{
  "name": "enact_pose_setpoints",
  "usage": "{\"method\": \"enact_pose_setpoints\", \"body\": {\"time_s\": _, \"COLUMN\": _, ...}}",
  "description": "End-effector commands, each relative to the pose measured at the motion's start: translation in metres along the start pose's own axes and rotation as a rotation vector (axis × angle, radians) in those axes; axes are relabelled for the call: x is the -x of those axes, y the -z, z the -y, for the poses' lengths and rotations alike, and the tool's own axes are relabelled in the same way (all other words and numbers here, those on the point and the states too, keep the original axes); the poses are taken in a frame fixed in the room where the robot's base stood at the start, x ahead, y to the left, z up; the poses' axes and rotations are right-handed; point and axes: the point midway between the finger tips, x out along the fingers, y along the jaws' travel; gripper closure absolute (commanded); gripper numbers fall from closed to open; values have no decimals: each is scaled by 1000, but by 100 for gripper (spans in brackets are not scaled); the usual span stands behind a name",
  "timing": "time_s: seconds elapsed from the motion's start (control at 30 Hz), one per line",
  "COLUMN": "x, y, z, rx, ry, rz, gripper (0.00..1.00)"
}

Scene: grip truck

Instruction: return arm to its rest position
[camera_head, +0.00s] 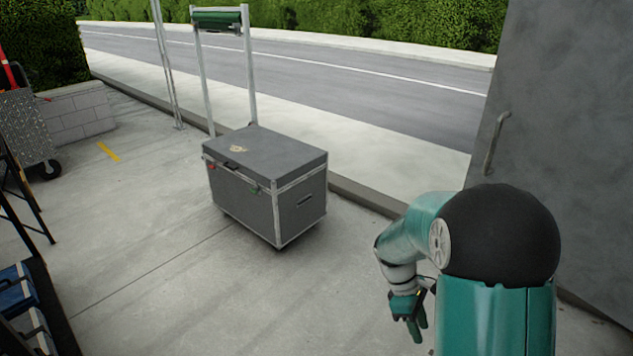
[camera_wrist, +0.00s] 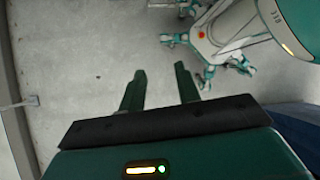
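My gripper (camera_wrist: 160,70) shows in the wrist view with its two dark green fingers apart and nothing between them. Bare concrete floor lies beyond the fingertips. In the head view my gripper (camera_head: 417,330) hangs low at the end of my bent teal arm, right of centre, fingers pointing down. It is over open floor, in front of and to the right of the grey case, and apart from it. My own body and legs show at the top right of the wrist view.
A grey wheeled case (camera_head: 262,187) stands mid-floor. A grey wall or door panel (camera_head: 573,130) with a handle (camera_head: 495,142) rises close on the right. Blue boxes (camera_head: 18,295) and a wheeled cart (camera_head: 28,130) are at left. The concrete floor (camera_head: 190,290) between is clear.

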Motion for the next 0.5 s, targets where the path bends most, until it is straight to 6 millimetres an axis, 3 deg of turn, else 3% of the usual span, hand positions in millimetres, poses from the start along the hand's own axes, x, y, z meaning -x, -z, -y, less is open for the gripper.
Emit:
{"method": "enact_pose_setpoints", "body": {"time_s": 0.03, "x": 17, "y": -8, "z": 6, "rx": -52, "ry": -23, "rz": -40, "gripper": 67}}
{"method": "enact_pose_setpoints", "body": {"time_s": 0.2, "x": 59, "y": -28, "z": 31, "rx": -227, "ry": -74, "rz": -166, "gripper": 67}}
{"method": "enact_pose_setpoints", "body": {"time_s": 0.5, "x": 118, "y": -64, "z": 82, "rx": -520, "ry": -134, "rz": -406, "gripper": 67}}
